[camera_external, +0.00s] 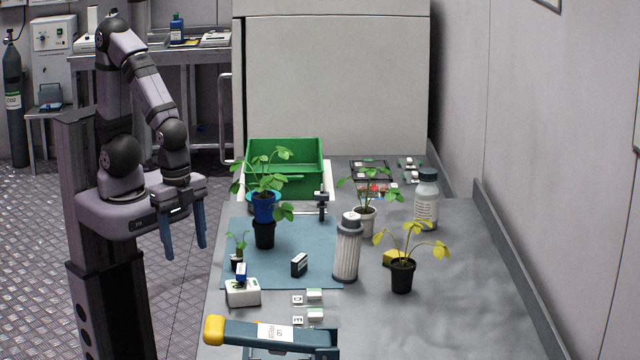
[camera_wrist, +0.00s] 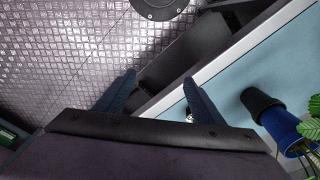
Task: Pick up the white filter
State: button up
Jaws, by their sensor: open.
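My gripper (camera_external: 184,252) hangs at the left, beside the table's left edge and well apart from the filter. Its two blue fingers point down, spread and empty. In the wrist view my gripper (camera_wrist: 158,100) shows its fingers apart over the floor and the table edge. The filter is not visible in the wrist view.
A potted yellow plant (camera_external: 402,272) stands right of the filter, and a white-flecked pot plant (camera_external: 363,218) just behind it. A blue-potted plant (camera_external: 264,208), green crate (camera_external: 284,188) and bottle (camera_external: 427,200) stand farther back.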

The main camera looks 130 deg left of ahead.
notch_tip(320, 180, up, 3)
jog(key=w+m+p, duration=0.1)
jog(key=w, duration=0.2)
notch_tip(320, 180, up, 10)
jog(key=f+t+h+b, duration=0.1)
jog(key=t+b, duration=0.3)
jog(key=t, duration=1.1)
send_over(354, 240)
jog(key=w, duration=0.2)
jog(key=s+h, duration=0.1)
jog(key=h, duration=0.1)
jog(key=s+a+f+m+h+b, duration=0.1)
jog(key=s+h, duration=0.1)
jog(key=s+a+m+h+b, duration=0.1)
jog(key=h, duration=0.2)
jog(key=shift+s+f, duration=0.2)
jog(key=shift+s, duration=0.05)
jog(key=shift+s+d+f+m+h, duration=0.1)
jog(key=shift+s+m+h, duration=0.2)
jog(key=shift+s+h, duration=0.15)
jog(key=shift+f+p, duration=0.7)
jog(key=shift+f, duration=2.8)
jog(key=shift+p+x, duration=0.8)
jog(key=shift+x, duration=1.75)
jog(key=c, duration=1.2)
